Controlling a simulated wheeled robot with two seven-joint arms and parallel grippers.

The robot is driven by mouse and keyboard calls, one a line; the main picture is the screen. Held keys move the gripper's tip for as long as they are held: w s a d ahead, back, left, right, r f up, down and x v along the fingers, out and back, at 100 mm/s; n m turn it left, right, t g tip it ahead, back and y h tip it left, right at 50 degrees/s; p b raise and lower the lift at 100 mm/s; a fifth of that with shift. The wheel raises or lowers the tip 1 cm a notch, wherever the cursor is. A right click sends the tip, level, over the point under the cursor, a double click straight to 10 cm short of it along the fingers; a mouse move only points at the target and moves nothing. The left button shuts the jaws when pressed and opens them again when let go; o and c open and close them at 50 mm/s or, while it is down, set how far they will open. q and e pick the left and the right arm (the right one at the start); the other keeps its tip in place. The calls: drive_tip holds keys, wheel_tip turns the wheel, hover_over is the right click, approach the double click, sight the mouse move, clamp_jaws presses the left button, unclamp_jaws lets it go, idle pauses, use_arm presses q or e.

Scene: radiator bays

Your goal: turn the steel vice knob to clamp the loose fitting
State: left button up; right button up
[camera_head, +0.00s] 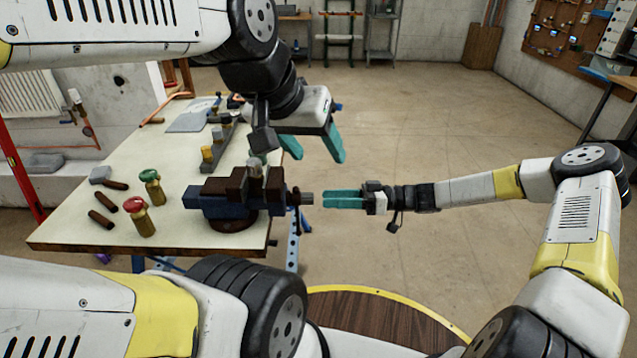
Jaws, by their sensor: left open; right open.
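The vice (233,196), with a blue body and dark brown jaws, stands at the near right corner of the workbench. Its steel knob (306,198) points right, past the bench edge. A small grey-green piece, perhaps the loose fitting (256,162), shows at the top of the jaws; how it sits is unclear. My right gripper (326,198) is open, its teal fingers level with the knob and just right of it. Contact cannot be made out. My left gripper (317,155) is open and empty, above and right of the vice, fingers pointing down.
On the workbench (110,230) stand a green-topped brass valve (152,187) and a red-topped one (139,217), beside short dark pipes (102,219). Brass fittings (207,154) sit in a rack behind the vice. The floor to the right is clear.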

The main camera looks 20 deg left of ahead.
sight(300, 199)
drive_tip(key=n, duration=0.3)
drive_tip(key=shift+n, duration=0.4)
drive_tip(key=shift+x, duration=2.5)
clamp_jaws()
